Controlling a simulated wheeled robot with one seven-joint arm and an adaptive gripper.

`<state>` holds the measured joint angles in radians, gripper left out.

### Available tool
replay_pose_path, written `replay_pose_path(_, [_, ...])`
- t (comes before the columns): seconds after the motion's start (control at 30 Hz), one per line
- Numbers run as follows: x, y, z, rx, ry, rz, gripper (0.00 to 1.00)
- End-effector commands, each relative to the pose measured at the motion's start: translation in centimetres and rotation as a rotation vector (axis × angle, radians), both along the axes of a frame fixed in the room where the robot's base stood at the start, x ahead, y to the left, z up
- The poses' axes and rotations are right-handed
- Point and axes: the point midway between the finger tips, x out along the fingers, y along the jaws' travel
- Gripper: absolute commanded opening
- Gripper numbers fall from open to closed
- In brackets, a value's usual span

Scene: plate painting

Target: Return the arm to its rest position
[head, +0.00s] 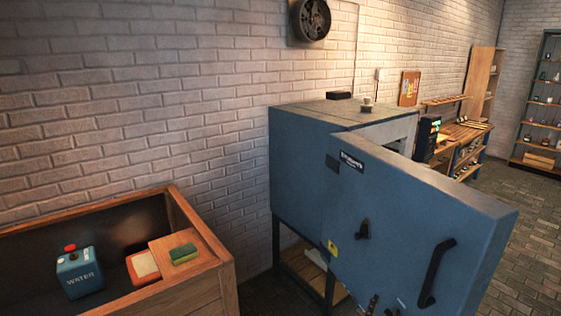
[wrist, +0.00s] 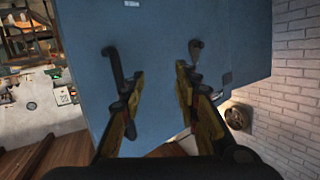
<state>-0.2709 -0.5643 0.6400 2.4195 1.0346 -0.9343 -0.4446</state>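My gripper (wrist: 159,72) is open and empty in the wrist view, its two yellow and black fingers spread apart. A blue kiln door (head: 415,215) stands open in the head view. Its plain face also fills the middle of the wrist view (wrist: 160,40), beyond the fingers. The door's black handle (head: 435,272) also shows in the wrist view (wrist: 115,65), by the left finger. A dark latch (wrist: 195,48) shows beyond the right finger. I cannot tell whether the fingers touch either one. Most of the arm is out of the head view.
The blue kiln body (head: 300,150) stands against the white brick wall (head: 120,90). A wooden-edged basin (head: 190,212) at the lower left holds a blue water container (head: 80,275). A green sponge (head: 184,254) lies on its corner. Shelves (head: 540,100) and open floor (head: 515,215) are at the right.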

Motion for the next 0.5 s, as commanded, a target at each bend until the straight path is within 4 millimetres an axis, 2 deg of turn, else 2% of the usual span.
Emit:
replay_pose_path(0.1, [1.2, 5.5, -2.7, 0.126, 0.102, 0.191, 0.32])
replay_pose_path(0.23, [0.6, 11.1, -4.3, 0.236, 0.229, 0.381, 0.32])
replay_pose_path(0.3, [-0.5, 13.6, -4.9, 0.278, 0.307, 0.471, 0.32])
replay_pose_path(0.4, [-2.7, 16.2, -5.2, 0.317, 0.426, 0.579, 0.32])
replay_pose_path(0.5, [-5.6, 17.6, -5.2, 0.332, 0.554, 0.660, 0.32])
